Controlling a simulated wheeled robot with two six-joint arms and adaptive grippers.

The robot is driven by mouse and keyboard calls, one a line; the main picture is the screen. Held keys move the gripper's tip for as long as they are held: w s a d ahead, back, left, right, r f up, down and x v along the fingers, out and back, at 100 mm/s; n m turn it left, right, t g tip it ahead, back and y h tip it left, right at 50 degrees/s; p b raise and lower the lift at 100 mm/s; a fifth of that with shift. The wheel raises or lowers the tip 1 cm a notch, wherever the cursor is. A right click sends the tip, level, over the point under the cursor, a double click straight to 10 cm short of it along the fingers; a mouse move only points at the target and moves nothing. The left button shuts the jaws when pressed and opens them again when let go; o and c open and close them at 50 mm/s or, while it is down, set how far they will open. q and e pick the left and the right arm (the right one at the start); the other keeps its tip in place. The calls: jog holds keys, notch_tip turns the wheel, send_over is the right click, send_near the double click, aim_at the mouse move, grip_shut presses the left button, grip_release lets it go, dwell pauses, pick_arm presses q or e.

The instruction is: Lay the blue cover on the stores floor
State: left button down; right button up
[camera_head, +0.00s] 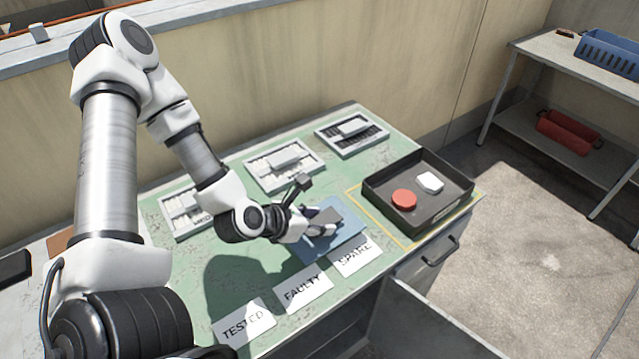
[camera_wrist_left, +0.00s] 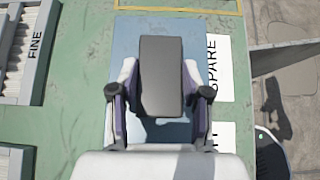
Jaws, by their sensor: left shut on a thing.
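The blue cover (camera_head: 345,240) is a flat blue sheet with a grey block, like a handle, at its middle. It is at the bench's middle and overlaps part of the SPARE card; I cannot tell whether it touches the bench. It also shows in the left wrist view (camera_wrist_left: 127,50). My left gripper (camera_head: 322,222) is shut on the grey block, with one finger on each side in the left wrist view (camera_wrist_left: 158,100). A dark open space (camera_head: 335,330) shows under the bench's front; its floor is mostly hidden. My right gripper is out of view.
A black tray (camera_head: 412,228) with a red disc and a white piece stands at the bench's right end. TESTED (camera_head: 243,322) and FAULTY (camera_head: 302,288) cards lie along the front. Grey slotted racks line the back. A grey panel (camera_head: 430,325) projects at the front.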

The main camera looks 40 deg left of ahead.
aim_at(320, 244)
pick_arm(q)
jog(key=s+d+p, duration=0.1)
jog(key=s+d+r+p, duration=0.1)
jog(key=p, duration=0.1)
jog(key=shift+s, duration=0.2)
jog(key=shift+s+d+f+p, duration=0.2)
jog(key=shift+s+d+p, duration=0.1)
jog(key=shift+s, duration=0.05)
jog(key=shift+w+r, duration=0.2)
jog(key=shift+w, duration=0.05)
jog(key=w+d+r+m+h, duration=0.2)
jog(key=w+d+r, duration=0.3)
jog(key=d, duration=0.4)
jog(key=shift+w+d+r+m+g+h, duration=0.15)
jog(key=shift+d+r+m+g+h, duration=0.2)
jog(key=shift+r, duration=0.35)
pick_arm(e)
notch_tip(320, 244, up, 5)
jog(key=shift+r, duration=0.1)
